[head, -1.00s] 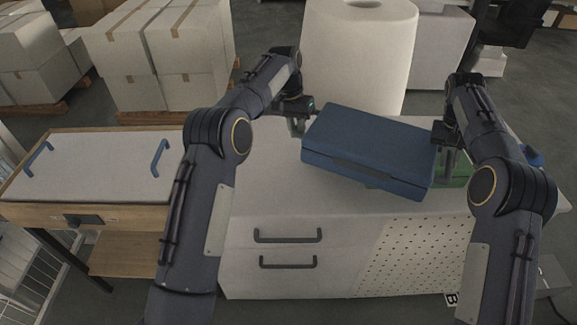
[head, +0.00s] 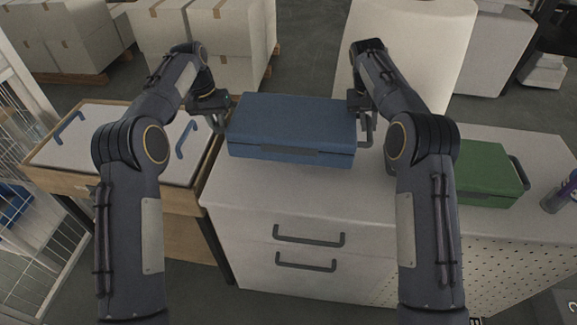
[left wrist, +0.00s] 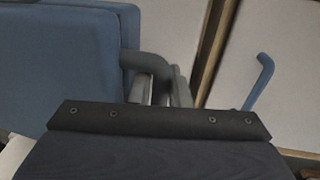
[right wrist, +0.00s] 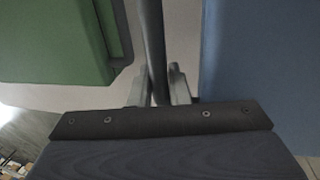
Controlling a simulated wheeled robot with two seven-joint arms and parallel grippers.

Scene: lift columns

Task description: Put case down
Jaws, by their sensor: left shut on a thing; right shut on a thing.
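The blue case (head: 292,122) is held level between my two grippers, above the left part of the white cabinet top (head: 330,195). I cannot tell whether it touches the top. My left gripper (head: 217,122) is shut on the grey handle at the case's left side; the handle and fingers show in the left wrist view (left wrist: 160,88). My right gripper (head: 366,120) is shut on the handle at its right side; a grey bar stands between the fingers in the right wrist view (right wrist: 158,85). The case also shows there on the right (right wrist: 262,70).
A green case (head: 485,172) stands on the cabinet top at the right, beside a small bottle (head: 560,190). A wooden table with a white lid with blue handles (head: 120,140) stands left of the cabinet. A big white roll (head: 405,50) rises behind. Stacked boxes (head: 230,45) stand farther back.

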